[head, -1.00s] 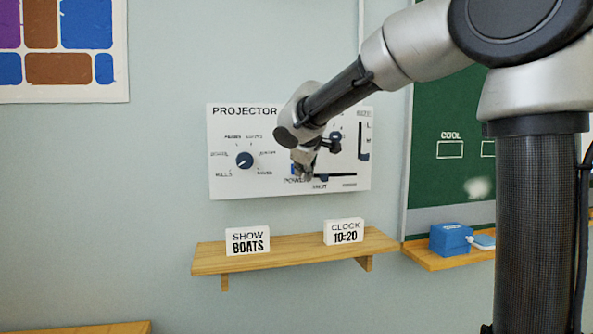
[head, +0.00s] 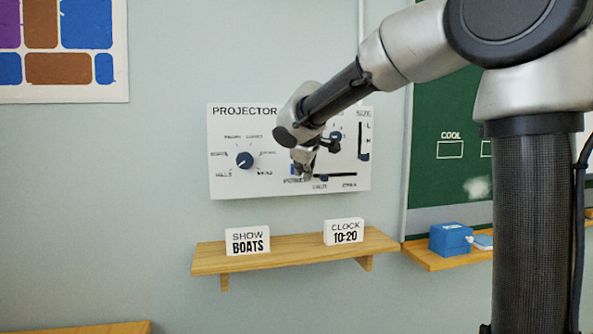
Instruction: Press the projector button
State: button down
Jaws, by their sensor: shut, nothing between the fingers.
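The projector panel (head: 225,187) is a white board on the wall, headed "PROJECTOR". My gripper (head: 304,174) is shut and empty, in front of the panel's lower middle, at the "POWER" label (head: 294,181). A sliver of blue, likely the power button (head: 293,169), shows at the gripper's left edge; the rest is hidden. I cannot tell whether the fingertips touch it. A dark blue round knob (head: 245,160) with printed labels around it sits on the left of the panel. A vertical size slider (head: 363,141) is on the right, and a horizontal slider (head: 338,177) is at the bottom.
A wooden shelf (head: 290,252) below the panel holds a "SHOW BOATS" card (head: 247,241) and a "CLOCK 10:20" card (head: 343,232). A green board (head: 450,185) and a blue box (head: 451,239) on a ledge are to the right.

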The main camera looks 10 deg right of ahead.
jog(key=shift+s, duration=0.25)
jog(key=s, duration=0.6)
dwell(0.3)
jog(key=shift+d, duration=0.1)
jog(key=s+d+f+m+g, duration=0.1)
jog(key=s+d+f+m, duration=0.2)
jog(key=s, duration=0.7)
jog(key=s+d+f+m+g+y, duration=0.1)
jog(key=s+d+f, duration=0.4)
jog(key=s, duration=0.5)
jog(key=s+d+f+m+g, duration=0.2)
jog(key=s+d+f+m, duration=0.2)
jog(key=s, duration=0.6)
jog(key=shift+s+d+f+m+g+y, duration=0.3)
jog(key=shift+s+d+f+m+y, duration=0.1)
jog(key=shift+d+m, duration=0.55)
